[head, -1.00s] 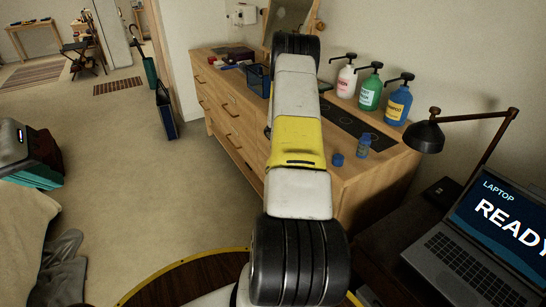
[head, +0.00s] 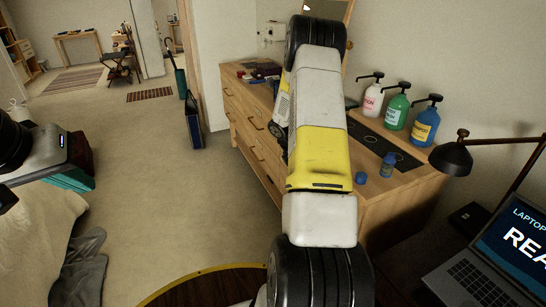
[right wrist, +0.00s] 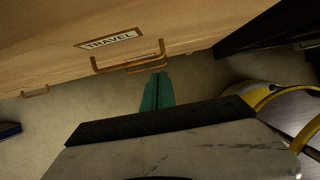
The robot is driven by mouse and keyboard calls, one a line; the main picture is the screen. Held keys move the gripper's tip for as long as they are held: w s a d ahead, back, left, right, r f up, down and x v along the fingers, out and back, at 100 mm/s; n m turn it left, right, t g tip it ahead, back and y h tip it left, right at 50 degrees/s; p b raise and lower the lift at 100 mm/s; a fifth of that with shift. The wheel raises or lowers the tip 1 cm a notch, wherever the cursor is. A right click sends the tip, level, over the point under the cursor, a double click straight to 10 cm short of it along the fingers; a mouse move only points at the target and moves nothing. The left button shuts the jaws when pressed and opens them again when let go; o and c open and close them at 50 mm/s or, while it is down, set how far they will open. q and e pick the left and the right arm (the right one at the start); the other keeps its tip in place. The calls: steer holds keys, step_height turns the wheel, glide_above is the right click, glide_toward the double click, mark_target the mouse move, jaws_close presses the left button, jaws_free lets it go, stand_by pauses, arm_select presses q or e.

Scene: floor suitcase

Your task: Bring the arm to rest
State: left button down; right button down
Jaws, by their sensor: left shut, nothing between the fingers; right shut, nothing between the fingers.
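My left gripper (head: 80,180) shows at the left edge of the head view, with a grey body and teal fingers. It is shut and empty above the floor, beside the pale bedding. My right arm crosses the middle of the head view and its gripper is hidden there. In the right wrist view, the teal fingers of my right gripper (right wrist: 157,92) are together and empty. They point at a wooden drawer front with a "TRAVEL" label (right wrist: 108,40) and bent handles (right wrist: 128,60). I cannot tell how far apart they are. No suitcase can be made out for certain.
The wooden dresser (head: 255,150) stands beyond my right arm, with three pump bottles (head: 397,112) on top. A lamp (head: 452,158) and laptop (head: 480,275) are at right. A dark blue upright object (head: 194,122) stands on the floor. The middle-left floor is open.

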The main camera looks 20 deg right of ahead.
steer(key=s+a+r+m+t+y, duration=0.1)
steer(key=s+a+r+m, duration=0.15)
steer(key=a+r, duration=0.4)
steer(key=s+a+r+m+t, duration=0.1)
steer(key=s+a+r+m, duration=0.2)
steer(key=r, duration=0.7)
steer(key=s+a+r+m+t+y, duration=0.1)
steer(key=a+r+m, duration=0.3)
steer(key=r, duration=0.4)
steer(key=s+a+r+m+t+y, duration=0.1)
steer(key=s+a+r+m+y, duration=0.1)
steer(key=s+a+r+m, duration=0.2)
steer(key=s+a+r+m+t+y, duration=0.2)
steer(key=s+a+r+m, duration=0.2)
steer(key=s+a, duration=0.7)
steer(key=s+r, duration=0.1)
steer(key=s, duration=0.2)
steer(key=shift+s+r+y, duration=0.3)
steer(key=shift+s, duration=0.1)
